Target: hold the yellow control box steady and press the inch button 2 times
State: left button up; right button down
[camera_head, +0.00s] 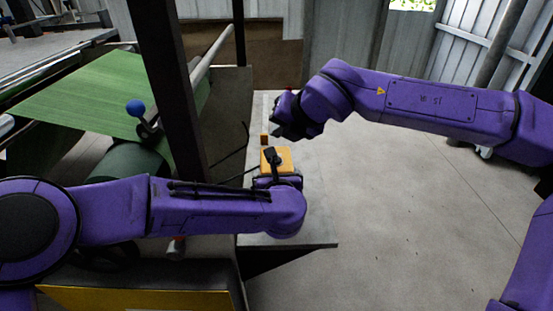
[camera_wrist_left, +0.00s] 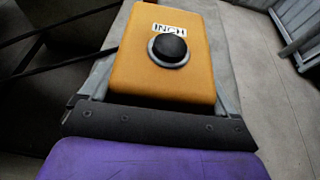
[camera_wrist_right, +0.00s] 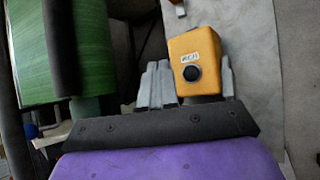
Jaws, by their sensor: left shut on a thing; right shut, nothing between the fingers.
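The yellow control box (camera_head: 283,158) sits over the grey bench top, with dark cables nearby. In the left wrist view the box (camera_wrist_left: 150,75) shows an INCH label (camera_wrist_left: 169,29) above a round black button (camera_wrist_left: 169,48) with a grey ring. My left gripper (camera_head: 277,178) is shut on the box, a finger at each side. My right gripper (camera_head: 280,130) is shut and empty, above and beyond the box in the head view. In the right wrist view its closed fingers (camera_wrist_right: 158,86) show left of the box (camera_wrist_right: 200,50) and its button (camera_wrist_right: 192,73), apart from the button.
The grey bench (camera_head: 315,225) is narrow, with clear floor (camera_head: 400,215) to its right. A dark post (camera_head: 172,85) and a green sheet on a roller (camera_head: 85,90) stand to the left.

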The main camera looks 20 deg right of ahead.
dwell(0.5)
notch_tip(320, 180, up, 4)
send_over(280, 161)
dwell(0.3)
jog(key=shift+f, duration=4.35)
jog(key=shift+f, duration=0.1)
jog(key=shift+f, duration=0.3)
